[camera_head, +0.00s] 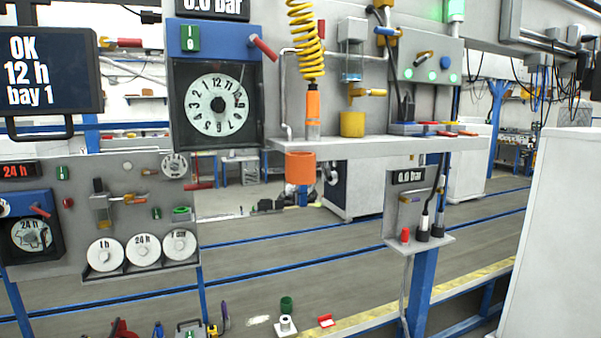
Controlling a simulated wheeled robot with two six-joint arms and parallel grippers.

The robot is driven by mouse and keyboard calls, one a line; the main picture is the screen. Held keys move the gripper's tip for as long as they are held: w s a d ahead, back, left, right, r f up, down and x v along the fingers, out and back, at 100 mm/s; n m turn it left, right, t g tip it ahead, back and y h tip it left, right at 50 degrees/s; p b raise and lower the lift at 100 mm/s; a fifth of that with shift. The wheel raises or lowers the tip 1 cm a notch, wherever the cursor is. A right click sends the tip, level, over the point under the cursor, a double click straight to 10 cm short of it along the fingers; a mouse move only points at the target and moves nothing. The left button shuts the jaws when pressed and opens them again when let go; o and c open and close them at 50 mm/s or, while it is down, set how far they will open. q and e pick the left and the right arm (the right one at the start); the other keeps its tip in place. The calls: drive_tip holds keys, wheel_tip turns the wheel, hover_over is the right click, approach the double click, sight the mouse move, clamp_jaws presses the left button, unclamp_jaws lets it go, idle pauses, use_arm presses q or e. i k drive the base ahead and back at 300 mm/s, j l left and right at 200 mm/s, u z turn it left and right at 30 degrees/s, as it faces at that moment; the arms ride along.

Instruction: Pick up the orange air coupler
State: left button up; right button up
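The orange air coupler (313,105) stands upright on the grey shelf (350,144), at the lower end of a yellow coiled hose (306,45). A dark piece joins it to the hose, and a metal tip shows at its base. An orange ring-shaped cup (300,168) hangs under the shelf's front edge just below it. Neither of my grippers is in view.
A yellow cup (352,124) stands on the shelf right of the coupler, below a clear filter bowl (352,65). A dial box (218,103) with a red lever is to the left. A white cabinet (553,230) fills the right edge.

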sight(313, 121)
drive_tip(key=i+j+z, duration=0.15)
drive_tip(key=j+z, duration=0.3)
drive_tip(key=j, duration=0.45)
drive_tip(key=j+z, duration=0.5)
drive_tip(key=j, duration=0.35)
